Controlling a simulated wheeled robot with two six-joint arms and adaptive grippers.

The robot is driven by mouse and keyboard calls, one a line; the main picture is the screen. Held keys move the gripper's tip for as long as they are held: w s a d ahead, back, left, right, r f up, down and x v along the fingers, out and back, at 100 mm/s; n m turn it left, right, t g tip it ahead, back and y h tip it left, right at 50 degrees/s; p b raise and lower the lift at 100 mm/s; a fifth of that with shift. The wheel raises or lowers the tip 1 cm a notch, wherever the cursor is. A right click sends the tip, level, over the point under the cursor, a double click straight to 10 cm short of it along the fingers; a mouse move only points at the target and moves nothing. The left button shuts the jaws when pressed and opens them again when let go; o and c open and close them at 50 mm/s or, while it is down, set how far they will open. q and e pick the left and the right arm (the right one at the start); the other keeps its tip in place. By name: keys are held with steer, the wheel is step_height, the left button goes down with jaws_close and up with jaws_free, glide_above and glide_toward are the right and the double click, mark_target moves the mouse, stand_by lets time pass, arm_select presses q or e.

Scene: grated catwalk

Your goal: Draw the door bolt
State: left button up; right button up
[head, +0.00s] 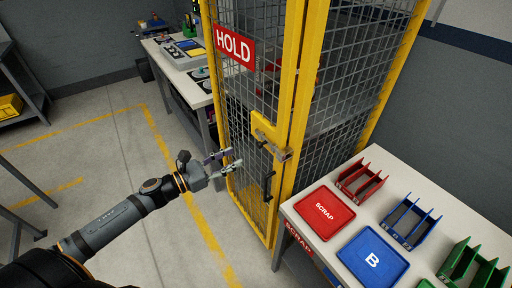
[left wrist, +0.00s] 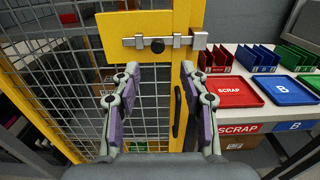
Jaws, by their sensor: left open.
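The door bolt (head: 272,147) is a silver bar on a yellow plate (left wrist: 115,28) of the yellow mesh cage door. In the left wrist view, the bolt (left wrist: 167,41) lies level, with a round black knob (left wrist: 157,46) near its middle. Its right end meets a grey catch block (left wrist: 199,40) at the post. My left gripper (head: 233,158) is open and empty, in front of the door. In the left wrist view its fingertips (left wrist: 160,72) point at the door just below the knob, one on each side, apparently not touching it. My right gripper is out of view.
A black door handle (head: 268,186) sits below the bolt. A red HOLD sign (head: 234,47) hangs on the mesh. At right, a white table (head: 306,240) carries red SCRAP and blue B trays and several bins, close beside the door. Floor left of the door is open.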

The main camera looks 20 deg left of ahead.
mark_target(258, 146)
arm_select(q)
steer(key=p+x, duration=0.2)
steer(key=x, duration=0.7)
steer(key=shift+w+a+r, duration=0.1)
steer(key=shift+a, duration=0.05)
steer(key=shift+w+d, duration=0.25)
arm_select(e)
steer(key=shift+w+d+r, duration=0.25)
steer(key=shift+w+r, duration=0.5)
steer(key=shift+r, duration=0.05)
arm_select(q)
steer(key=shift+c, duration=0.4)
